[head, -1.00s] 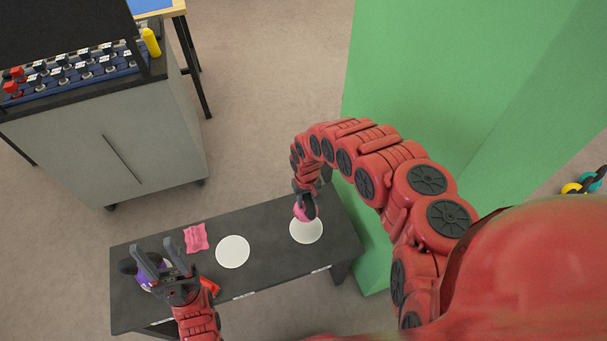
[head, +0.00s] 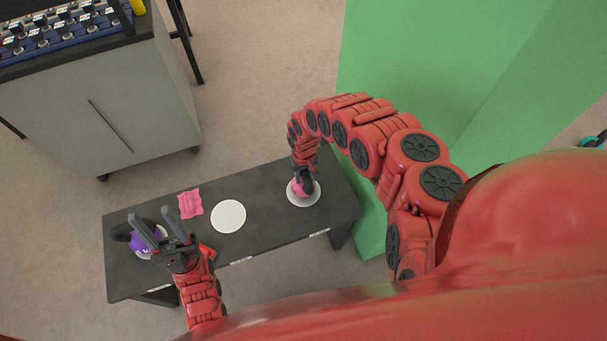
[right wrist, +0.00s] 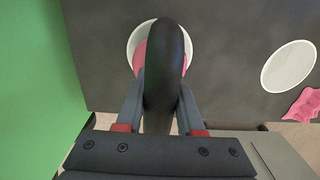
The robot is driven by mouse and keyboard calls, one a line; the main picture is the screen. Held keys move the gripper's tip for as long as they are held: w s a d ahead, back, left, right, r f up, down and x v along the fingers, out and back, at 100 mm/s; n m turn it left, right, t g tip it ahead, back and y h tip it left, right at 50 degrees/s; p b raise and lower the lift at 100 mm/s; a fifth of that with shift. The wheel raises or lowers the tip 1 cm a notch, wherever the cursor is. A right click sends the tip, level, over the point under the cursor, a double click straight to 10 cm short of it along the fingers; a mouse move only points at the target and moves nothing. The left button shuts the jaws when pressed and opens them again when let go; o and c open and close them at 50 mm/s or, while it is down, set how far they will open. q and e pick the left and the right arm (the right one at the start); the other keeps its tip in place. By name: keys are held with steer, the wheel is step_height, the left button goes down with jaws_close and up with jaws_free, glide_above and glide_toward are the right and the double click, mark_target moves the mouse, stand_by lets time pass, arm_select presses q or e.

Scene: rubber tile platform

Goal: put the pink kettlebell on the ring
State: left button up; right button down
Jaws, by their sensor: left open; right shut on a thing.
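The pink kettlebell (head: 296,189) has a pink body and a black handle. It is at the right white disc (head: 316,198), the likely ring, near the platform's right end. My right gripper (head: 304,180) is shut on its handle. The right wrist view shows the handle between the fingers, with the pink body (right wrist: 139,62) inside the outline of the white disc (right wrist: 133,38). I cannot tell whether the body touches the disc. My left gripper (head: 147,212) is open and empty above a purple kettlebell (head: 140,243), which stands on a pale disc at the left end.
The dark rubber platform (head: 270,230) also bears an empty middle white disc (head: 228,216), a crumpled pink cloth (head: 190,204) and a small red item (head: 207,251) partly behind my left arm. A green wall (head: 400,70) rises at the right. A grey cabinet (head: 110,110) stands behind.

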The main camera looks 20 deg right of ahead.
steer(key=shift+f, duration=0.4)
stand_by(0.5)
steer(key=shift+c, duration=2.2)
jaws_free()
steer(key=shift+r, duration=0.1)
step_height(320, 180, up, 7)
steer(key=p, duration=0.5)
steer(key=shift+s, duration=0.15)
